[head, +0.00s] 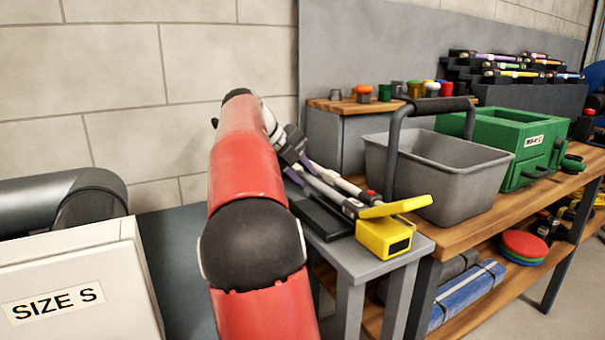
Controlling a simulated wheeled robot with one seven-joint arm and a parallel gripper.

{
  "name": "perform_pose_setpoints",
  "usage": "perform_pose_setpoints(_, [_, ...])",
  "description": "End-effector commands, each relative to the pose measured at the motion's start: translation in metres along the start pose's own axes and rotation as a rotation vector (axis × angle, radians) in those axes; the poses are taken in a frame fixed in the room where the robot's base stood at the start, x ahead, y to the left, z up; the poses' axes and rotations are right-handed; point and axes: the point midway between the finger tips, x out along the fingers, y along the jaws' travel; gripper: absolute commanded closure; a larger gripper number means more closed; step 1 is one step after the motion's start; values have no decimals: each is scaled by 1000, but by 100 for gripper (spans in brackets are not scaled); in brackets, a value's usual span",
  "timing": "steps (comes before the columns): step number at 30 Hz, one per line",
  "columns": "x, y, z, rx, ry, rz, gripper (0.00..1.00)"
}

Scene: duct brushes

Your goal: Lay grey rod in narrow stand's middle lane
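A dark, low stand (322,219) sits on a small grey side table, partly hidden by my red arm. Pale rods with dark and purple bands (325,190) lie slanting over or in it; I cannot tell which is the grey rod or which lanes they occupy. My gripper (294,152) is at the far end of my arm, beside the upper ends of these rods. Its fingers are small and partly hidden, so I cannot tell whether it is open or holds a rod.
A yellow box with a raised lid (384,238) stands at the side table's front corner. A grey handled basket (432,178) and green toolbox (505,140) stand on the wooden bench. A black stepped rack (470,68) holds several coloured rods. A "SIZE S" box (75,275) is at left.

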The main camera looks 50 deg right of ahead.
Motion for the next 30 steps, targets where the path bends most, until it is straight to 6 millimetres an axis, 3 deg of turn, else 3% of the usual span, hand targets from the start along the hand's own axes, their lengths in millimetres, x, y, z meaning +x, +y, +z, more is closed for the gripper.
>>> perform_pose_setpoints(4, [0, 0, 0, 0, 0, 0, 57])
perform_pose_setpoints(14, [-5, 0, 0, -1, 0, 0, 57])
perform_pose_setpoints(24, [-60, 0, 1, 0, -2, -1, 57])
perform_pose_setpoints(30, [-77, 0, 0, 0, -1, 0, 57])
